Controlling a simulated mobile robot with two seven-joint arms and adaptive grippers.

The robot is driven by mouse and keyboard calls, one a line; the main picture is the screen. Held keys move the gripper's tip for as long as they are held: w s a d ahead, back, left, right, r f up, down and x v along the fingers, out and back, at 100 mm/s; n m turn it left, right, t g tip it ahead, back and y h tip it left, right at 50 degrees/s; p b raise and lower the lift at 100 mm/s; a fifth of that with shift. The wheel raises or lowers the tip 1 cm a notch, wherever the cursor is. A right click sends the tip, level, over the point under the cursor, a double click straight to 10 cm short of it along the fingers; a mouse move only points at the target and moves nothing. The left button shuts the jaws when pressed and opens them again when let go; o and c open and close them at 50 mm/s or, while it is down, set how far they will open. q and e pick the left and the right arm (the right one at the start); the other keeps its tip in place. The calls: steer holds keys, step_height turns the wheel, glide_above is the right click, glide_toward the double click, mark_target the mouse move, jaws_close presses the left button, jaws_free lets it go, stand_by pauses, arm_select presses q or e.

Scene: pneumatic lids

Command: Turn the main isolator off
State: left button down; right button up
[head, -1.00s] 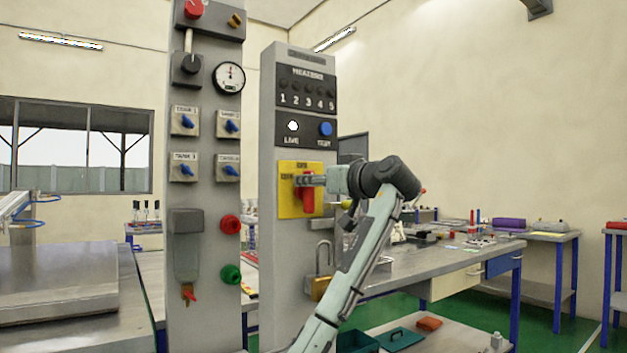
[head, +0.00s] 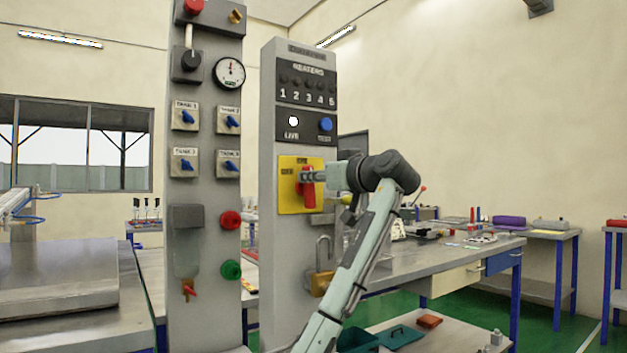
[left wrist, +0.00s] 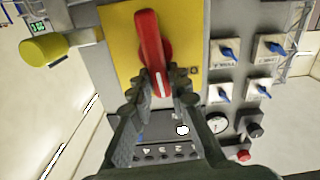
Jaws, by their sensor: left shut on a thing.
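The main isolator's red handle (head: 308,195) is on a yellow plate (head: 287,200) on the grey heaters column. It stands close to upright, and its labels at the top and left of the plate are too small to read surely. My left gripper (head: 314,175) is at the upper part of the handle. In the left wrist view, the red handle (left wrist: 151,40) runs down between the fingertips of my left gripper (left wrist: 160,92), which is shut on its white-marked end. The yellow plate also shows there (left wrist: 120,50). My right gripper is in neither view.
A padlock (head: 321,283) hangs below the plate. A heaters panel (head: 306,88) with a white live lamp (head: 293,121) and blue test button (head: 325,124) is above it. A second column (head: 205,75) with valves and a gauge (head: 229,73) stands close on the left.

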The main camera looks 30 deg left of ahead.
arm_select(q)
steer(key=n+b, duration=0.1)
steer(key=n, duration=0.2)
steer(key=s+f+n+b, duration=0.1)
steer(key=n+b, duration=0.1)
steer(key=n, duration=0.2)
steer(key=n+b, duration=0.1)
steer(key=n, duration=0.2)
steer(key=shift+s+a+f+n+b, duration=0.15)
steer(key=shift+s+a+n+b, duration=0.15)
steer(key=shift+b, duration=0.1)
steer(key=n, duration=0.3)
steer(key=shift+s+a+f+b, duration=0.1)
steer(key=shift+s+f+b, duration=0.05)
steer(key=shift+f+b, duration=0.2)
steer(key=n, duration=0.2)
steer(key=shift+f+n, duration=0.2)
steer(key=shift+n, duration=0.5)
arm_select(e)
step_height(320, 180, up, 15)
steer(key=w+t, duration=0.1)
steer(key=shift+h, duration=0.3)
arm_select(q)
steer(key=shift+f, duration=0.1)
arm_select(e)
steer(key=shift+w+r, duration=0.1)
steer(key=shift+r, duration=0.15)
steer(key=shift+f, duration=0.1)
